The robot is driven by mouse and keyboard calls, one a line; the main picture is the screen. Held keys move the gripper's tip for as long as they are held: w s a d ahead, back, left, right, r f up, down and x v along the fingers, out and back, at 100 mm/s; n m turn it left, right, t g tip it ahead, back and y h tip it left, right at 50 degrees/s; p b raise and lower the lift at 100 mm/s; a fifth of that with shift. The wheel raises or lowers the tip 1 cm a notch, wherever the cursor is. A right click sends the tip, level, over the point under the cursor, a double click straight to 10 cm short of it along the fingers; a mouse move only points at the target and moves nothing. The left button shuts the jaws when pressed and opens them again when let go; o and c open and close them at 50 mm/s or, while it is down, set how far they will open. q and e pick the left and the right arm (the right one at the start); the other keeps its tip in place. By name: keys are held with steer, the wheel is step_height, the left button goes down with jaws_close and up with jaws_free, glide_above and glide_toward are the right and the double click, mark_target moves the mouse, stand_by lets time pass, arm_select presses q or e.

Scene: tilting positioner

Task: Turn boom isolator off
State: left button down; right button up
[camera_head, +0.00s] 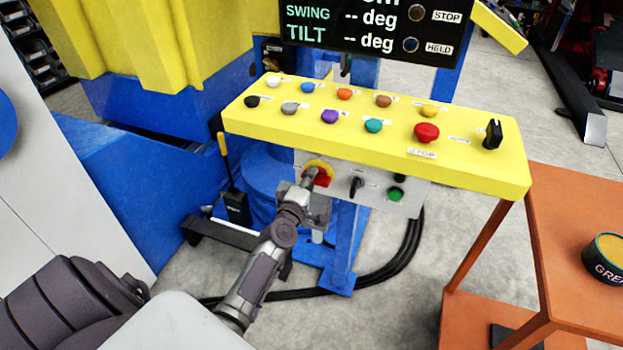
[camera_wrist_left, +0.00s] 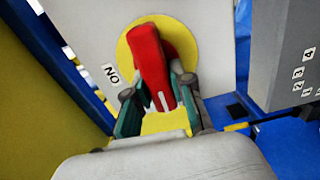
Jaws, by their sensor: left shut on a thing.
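The boom isolator is a red rotary handle (camera_wrist_left: 150,55) on a round yellow plate (camera_wrist_left: 184,40), fixed to a light grey panel. In the head view the handle (camera_head: 323,181) and plate (camera_head: 319,164) sit below the yellow console and are partly hidden by my left gripper (camera_head: 311,190). In the left wrist view my left gripper (camera_wrist_left: 160,103) has a finger on each side of the handle's lower end and is shut on it. An "ON" label (camera_wrist_left: 111,74) shows left of the plate. My right gripper is not in view.
The yellow console (camera_head: 380,140) with several coloured buttons overhangs the panel. A black switch (camera_head: 356,186) and green button (camera_head: 396,194) sit right of the isolator. A grey box (camera_wrist_left: 283,55) is close at right in the wrist view. An orange table (camera_head: 575,240) stands at right.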

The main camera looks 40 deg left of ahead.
arm_select(q)
steer(key=shift+f+n, duration=0.15)
steer(key=shift+n, duration=0.25)
steer(key=c, duration=1)
jaws_free()
steer(key=shift+s, duration=0.15)
steer(key=v, duration=1.2)
